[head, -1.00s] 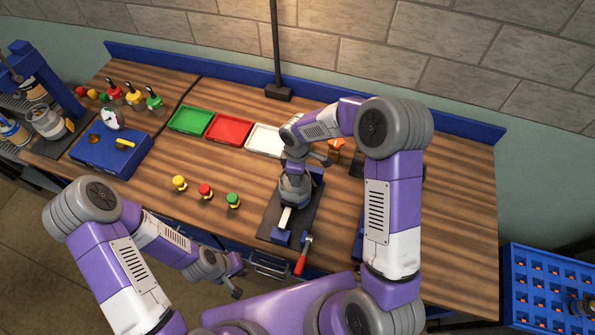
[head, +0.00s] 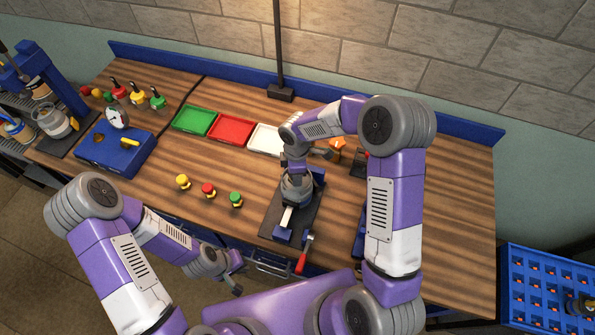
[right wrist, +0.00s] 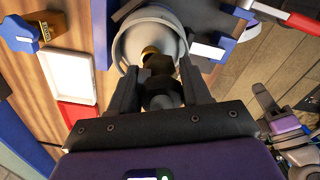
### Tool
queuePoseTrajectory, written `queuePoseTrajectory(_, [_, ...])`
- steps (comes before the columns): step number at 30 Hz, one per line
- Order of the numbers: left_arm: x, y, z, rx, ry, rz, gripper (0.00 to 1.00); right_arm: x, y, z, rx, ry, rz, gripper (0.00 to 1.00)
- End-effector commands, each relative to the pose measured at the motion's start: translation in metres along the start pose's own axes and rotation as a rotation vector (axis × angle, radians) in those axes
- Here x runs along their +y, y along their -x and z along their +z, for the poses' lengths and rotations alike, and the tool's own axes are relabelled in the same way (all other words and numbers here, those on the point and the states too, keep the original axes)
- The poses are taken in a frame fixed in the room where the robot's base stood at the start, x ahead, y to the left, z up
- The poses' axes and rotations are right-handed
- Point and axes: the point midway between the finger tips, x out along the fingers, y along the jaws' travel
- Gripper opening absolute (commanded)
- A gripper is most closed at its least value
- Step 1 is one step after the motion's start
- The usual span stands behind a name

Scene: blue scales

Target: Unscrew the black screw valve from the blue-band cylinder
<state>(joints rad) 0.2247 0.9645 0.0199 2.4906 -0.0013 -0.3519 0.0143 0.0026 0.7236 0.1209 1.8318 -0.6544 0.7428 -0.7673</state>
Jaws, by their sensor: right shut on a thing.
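The grey cylinder (head: 296,190) stands clamped in a blue vise (head: 283,235) on a dark plate right of the bench's middle. No blue band shows on it. In the right wrist view the cylinder's round grey top (right wrist: 130,48) has a brass neck (right wrist: 151,54) with the black screw valve (right wrist: 160,88) at it. My right gripper (right wrist: 162,75) is above the cylinder, its two fingers on either side of the valve and shut on it. My left gripper (head: 238,275) is empty, fingers apart, off the bench's front edge.
A red-handled tool (head: 304,253) lies right of the vise. Green (head: 194,120), red (head: 231,130) and white (head: 265,139) trays stand behind. Yellow, red and green valves (head: 236,199) stand left of the vise. A blue box (head: 115,150) with a gauge is farther left.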

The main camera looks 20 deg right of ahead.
Motion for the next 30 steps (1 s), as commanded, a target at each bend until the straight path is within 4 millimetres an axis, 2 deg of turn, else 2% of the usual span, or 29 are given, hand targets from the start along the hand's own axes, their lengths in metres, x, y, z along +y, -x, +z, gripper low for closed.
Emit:
queuePoseTrajectory(14, [0.001,0.003,0.000,0.000,0.000,0.000,0.00,0.003,0.014,0.003,-0.001,-0.006,0.007,0.06])
queuePoseTrajectory(30, [0.001,0.004,0.000,0.000,0.000,0.000,0.00,0.003,0.055,0.002,-0.002,-0.005,0.009,0.06])
